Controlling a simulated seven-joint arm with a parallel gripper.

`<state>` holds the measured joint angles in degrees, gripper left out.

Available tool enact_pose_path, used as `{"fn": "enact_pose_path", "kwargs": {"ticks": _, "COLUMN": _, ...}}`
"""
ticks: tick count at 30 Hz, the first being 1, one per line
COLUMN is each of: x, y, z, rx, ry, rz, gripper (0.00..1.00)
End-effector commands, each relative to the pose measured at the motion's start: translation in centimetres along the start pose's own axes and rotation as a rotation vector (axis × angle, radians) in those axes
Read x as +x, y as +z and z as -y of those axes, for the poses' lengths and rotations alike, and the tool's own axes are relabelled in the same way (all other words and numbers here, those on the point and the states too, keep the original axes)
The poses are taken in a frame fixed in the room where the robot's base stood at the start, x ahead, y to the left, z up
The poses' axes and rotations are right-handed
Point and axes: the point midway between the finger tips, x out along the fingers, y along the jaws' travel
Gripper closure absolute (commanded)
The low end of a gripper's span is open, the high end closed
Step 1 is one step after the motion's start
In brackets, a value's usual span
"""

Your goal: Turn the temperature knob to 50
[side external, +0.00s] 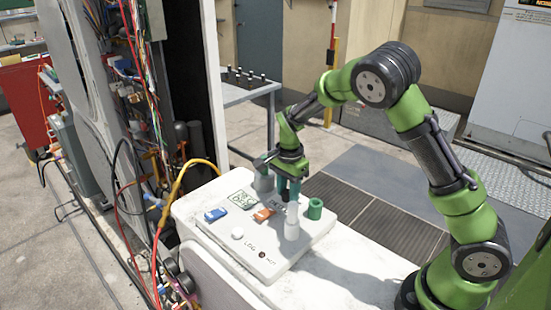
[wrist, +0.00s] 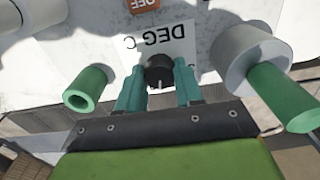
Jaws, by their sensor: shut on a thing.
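The temperature knob (wrist: 160,70) is a small black round knob with a pale line on its side nearest my gripper in the wrist view. It stands by a white label (wrist: 165,40) reading "DEG C", upside down there. My gripper (wrist: 159,78) has its two teal fingers on either side of the knob and is shut on it. In the side external view my gripper (side external: 288,190) points down at the back of the white control panel (side external: 270,262), and its fingers mostly hide the knob. A greenish display (side external: 243,199) sits on the panel; I cannot read its value.
A white post (side external: 292,222) and a green cylinder (side external: 315,209) stand close to my gripper; a grey cylinder (side external: 263,181) stands behind. The panel also has a blue switch (side external: 215,214), an orange switch (side external: 263,214) and a white button (side external: 237,233). A yellow hose (side external: 185,172) runs at left.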

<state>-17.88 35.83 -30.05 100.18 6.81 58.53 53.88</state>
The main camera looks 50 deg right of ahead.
Motion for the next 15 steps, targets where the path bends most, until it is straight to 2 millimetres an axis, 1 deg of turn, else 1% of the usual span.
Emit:
{"fn": "enact_pose_path", "kwargs": {"ticks": 6, "x": -0.15, "y": -0.03, "z": 0.05, "rx": 0.107, "ry": -0.002, "rz": 0.000, "gripper": 0.95}}
{"fn": "enact_pose_path", "kwargs": {"ticks": 15, "x": -0.18, "y": -0.07, "z": 0.07, "rx": 0.166, "ry": -0.003, "rz": 0.000, "gripper": 0.95}}
